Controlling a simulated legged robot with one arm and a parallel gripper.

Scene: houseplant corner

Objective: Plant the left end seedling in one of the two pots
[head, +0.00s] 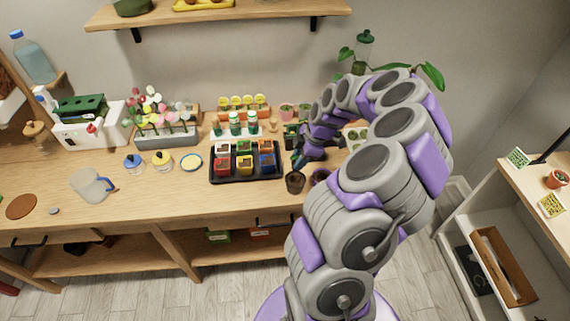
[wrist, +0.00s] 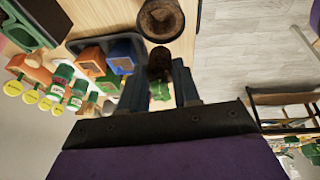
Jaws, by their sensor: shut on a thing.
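My gripper (head: 299,160) is over the right part of the wooden bench, beyond the brown pot. In the wrist view its two fingers (wrist: 159,70) are shut on a seedling. The seedling's dark soil plug (wrist: 159,63) shows at the fingertips and its green leaves (wrist: 160,91) show between the fingers. A brown pot (head: 295,183) stands near the bench's front edge. A brown pot also shows in the wrist view (wrist: 160,18), just past the plug, with a gap between them.
A black tray (head: 246,181) of coloured cups stands left of the pots, close to my gripper. Green-capped bottles (head: 235,124) and yellow round labels (head: 244,101) stand behind it.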

